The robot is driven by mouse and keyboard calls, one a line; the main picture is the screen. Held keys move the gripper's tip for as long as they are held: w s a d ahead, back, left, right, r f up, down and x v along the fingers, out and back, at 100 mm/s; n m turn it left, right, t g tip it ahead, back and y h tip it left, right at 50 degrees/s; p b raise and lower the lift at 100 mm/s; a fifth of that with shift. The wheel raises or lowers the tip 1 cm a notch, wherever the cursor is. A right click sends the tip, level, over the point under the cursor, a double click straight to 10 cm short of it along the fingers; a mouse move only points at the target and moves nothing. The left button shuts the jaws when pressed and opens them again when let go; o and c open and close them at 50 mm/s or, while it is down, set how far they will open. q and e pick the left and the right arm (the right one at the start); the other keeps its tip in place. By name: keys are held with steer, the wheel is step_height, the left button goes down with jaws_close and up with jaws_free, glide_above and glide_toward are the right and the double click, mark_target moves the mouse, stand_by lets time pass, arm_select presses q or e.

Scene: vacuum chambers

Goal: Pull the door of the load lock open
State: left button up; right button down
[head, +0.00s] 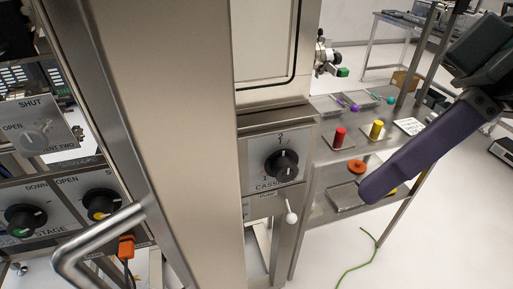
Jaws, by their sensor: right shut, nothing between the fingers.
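A tall metal panel (165,140) stands close in front of me and fills the left middle of the head view; I take it for the load lock door, though its full outline is cut off. A bent tubular handle (95,238) sticks out low at its left side, and nothing holds it. Behind the panel, a pale face with a black seal line (293,65) shows in part. My right gripper (374,188) reaches in from the right, shut and empty, over the shelf rack and well apart from the handle. My left gripper is out of view.
A control panel with a black knob (282,165) and a white-tipped lever (291,216) sits right of the metal panel. More knobs (26,218) are at left. A metal rack (318,192) with small coloured parts stands at right. A green cable (358,264) lies on open floor.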

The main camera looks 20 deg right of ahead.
steer(key=s+a+f+p, duration=0.1)
steer(key=a+f+p, duration=0.2)
steer(key=a+f, duration=0.3)
steer(key=shift+s+a+p, duration=0.3)
steer(key=shift+a+p, duration=0.05)
steer(key=shift+a, duration=0.6)
